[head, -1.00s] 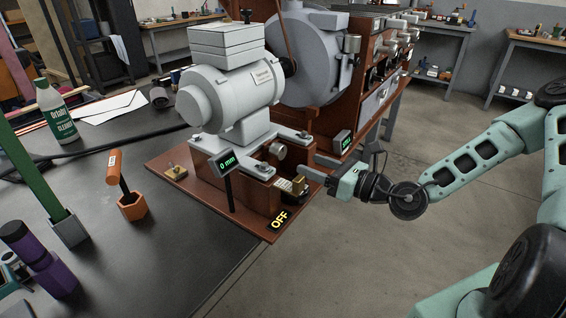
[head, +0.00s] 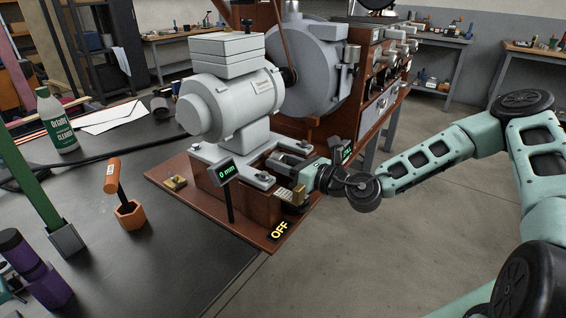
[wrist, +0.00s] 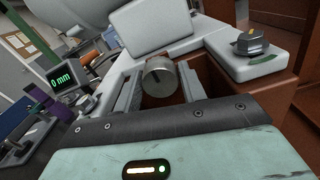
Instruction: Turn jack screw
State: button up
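The jack screw shows in the wrist view as a round grey metal knob (wrist: 160,76) with a slotted face, at the front of the motor base. My gripper (wrist: 158,90) is open, with one finger on each side of the knob and small gaps visible. In the head view my gripper (head: 280,160) reaches in from the right to the front of the base and mostly hides the knob. The grey motor (head: 232,102) stands on its base above. The small display (head: 226,171) reads 0 mm, also in the wrist view (wrist: 61,79).
A clamp bolt (wrist: 252,42) stands right of the knob. The orange-handled tool (head: 112,175) stands in its holder on the dark bench. Open floor lies to the right.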

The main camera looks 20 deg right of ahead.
jog(key=c, duration=0.4)
jog(key=p, duration=0.3)
jog(key=shift+r+m, duration=0.3)
jog(key=shift+m, duration=0.1)
jog(key=shift+r+p, duration=0.1)
jog(key=shift+p, duration=0.9)
jog(key=m+p, duration=0.2)
jog(key=p, duration=0.4)
jog(key=m+p, duration=0.3)
jog(key=p, duration=0.2)
jog(key=m+p, duration=0.1)
jog(key=m, duration=0.1)
jog(key=m+p, duration=0.1)
jog(key=p, duration=0.1)
jog(key=m+p, duration=0.1)
jog(key=m, duration=0.1)
jog(key=shift+f+m+p, duration=0.3)
jog(key=shift+p, duration=0.1)
jog(key=m+p, duration=0.1)
jog(key=m, duration=0.2)
jog(key=shift+f, duration=0.1)
jog(key=shift+f+m+p, duration=0.1)
jog(key=shift+m+p, duration=0.4)
jog(key=shift+m, duration=1.2)
